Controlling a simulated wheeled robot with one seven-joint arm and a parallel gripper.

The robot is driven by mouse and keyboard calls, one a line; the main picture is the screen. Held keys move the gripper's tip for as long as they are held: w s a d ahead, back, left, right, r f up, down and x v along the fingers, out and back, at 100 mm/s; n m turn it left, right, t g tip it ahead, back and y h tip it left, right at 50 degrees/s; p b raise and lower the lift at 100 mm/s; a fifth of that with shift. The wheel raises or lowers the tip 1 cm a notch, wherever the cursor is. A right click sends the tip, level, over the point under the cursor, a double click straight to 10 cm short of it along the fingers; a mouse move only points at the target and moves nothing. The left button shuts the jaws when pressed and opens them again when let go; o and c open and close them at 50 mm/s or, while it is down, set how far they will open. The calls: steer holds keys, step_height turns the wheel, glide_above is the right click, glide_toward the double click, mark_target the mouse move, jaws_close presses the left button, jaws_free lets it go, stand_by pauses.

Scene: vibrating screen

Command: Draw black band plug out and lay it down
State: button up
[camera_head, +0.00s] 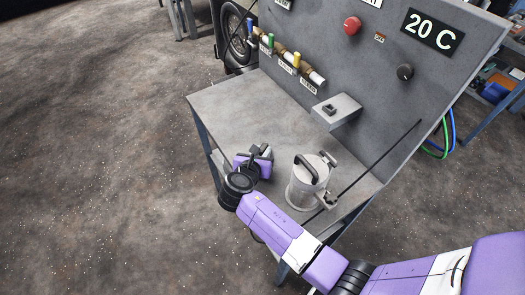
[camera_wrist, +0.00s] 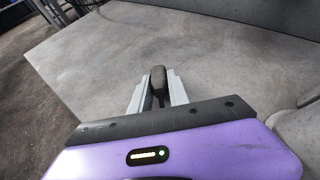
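My gripper (camera_head: 262,152) is low over the grey table, left of a metal canister. In the wrist view its two pale fingers (camera_wrist: 158,84) stand close on both sides of a dark grey rounded piece with a thin dark stem, the plug (camera_wrist: 158,76). The gripper looks shut on it. No black band can be made out on the piece, and its lower end is hidden by the gripper body. In the head view the held piece is too small to tell from the dark gripper parts.
The grey table (camera_head: 225,105) is clear at its left and back. The metal canister (camera_head: 307,182) with a black handle stands close right of my gripper. The upright panel carries a pipe with coloured levers (camera_head: 289,62), a red button (camera_head: 352,25) and a grey box (camera_head: 337,110) with a black fitting.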

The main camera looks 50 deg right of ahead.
steer(key=o, duration=0.5)
steer(key=shift+c, duration=0.2)
steer(key=shift+b+v, duration=0.3)
steer(key=shift+v, duration=3.65)
